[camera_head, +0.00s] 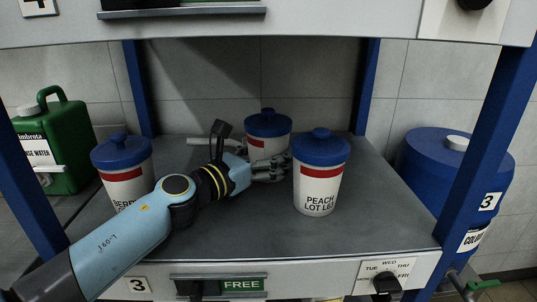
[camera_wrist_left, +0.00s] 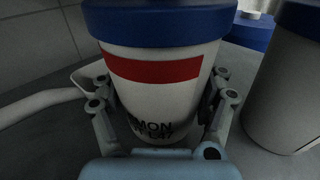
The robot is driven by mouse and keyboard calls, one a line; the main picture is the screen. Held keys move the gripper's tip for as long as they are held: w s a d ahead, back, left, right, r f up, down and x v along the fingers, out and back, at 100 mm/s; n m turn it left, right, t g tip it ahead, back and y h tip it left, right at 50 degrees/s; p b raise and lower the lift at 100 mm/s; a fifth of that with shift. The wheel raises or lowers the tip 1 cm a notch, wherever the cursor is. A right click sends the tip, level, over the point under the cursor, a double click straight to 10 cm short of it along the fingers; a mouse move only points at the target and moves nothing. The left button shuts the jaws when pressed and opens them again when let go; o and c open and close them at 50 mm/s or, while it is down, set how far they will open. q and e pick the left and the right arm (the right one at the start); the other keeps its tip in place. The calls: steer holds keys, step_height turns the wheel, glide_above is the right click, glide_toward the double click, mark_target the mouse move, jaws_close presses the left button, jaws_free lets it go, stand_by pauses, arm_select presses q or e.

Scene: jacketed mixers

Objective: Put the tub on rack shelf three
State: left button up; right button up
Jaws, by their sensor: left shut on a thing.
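The held tub (camera_head: 267,126) is white with a blue lid and a red band. It is at the middle back of the shelf marked 3 (camera_head: 250,243). In the left wrist view the tub (camera_wrist_left: 160,90) stands upright between the fingers, its label partly hidden and ending in "MON". My left gripper (camera_head: 270,168) reaches in from the left and is shut on this tub. In the left wrist view the fingers (camera_wrist_left: 162,110) press on both sides. I cannot tell whether its base touches the shelf. My right gripper is not in view.
A tub labelled PEACH (camera_head: 320,175) stands close to the right of my fingers. Another tub (camera_head: 122,165) stands at left, partly behind my arm. Blue posts (camera_head: 367,85) and an upper shelf (camera_head: 300,30) frame the space. A green can (camera_head: 60,150) and blue drum (camera_head: 445,165) stand outside.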

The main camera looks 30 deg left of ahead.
arm_select(q)
steer(key=o, duration=1.7)
steer(key=shift+s+r+p, duration=0.1)
steer(key=shift+r+p, duration=0.1)
steer(key=shift+p, duration=0.1)
steer(key=b+v, duration=0.1)
steer(key=v, duration=0.2)
steer(key=b+v, duration=0.1)
steer(key=v, duration=0.3)
steer(key=b+v, duration=0.1)
steer(key=v, duration=0.3)
steer(key=shift+a+f+b, duration=0.15)
steer(key=shift+f+b, duration=0.15)
steer(key=shift+b, duration=0.05)
steer(key=shift+s+r, duration=0.2)
steer(key=shift+s, duration=0.2)
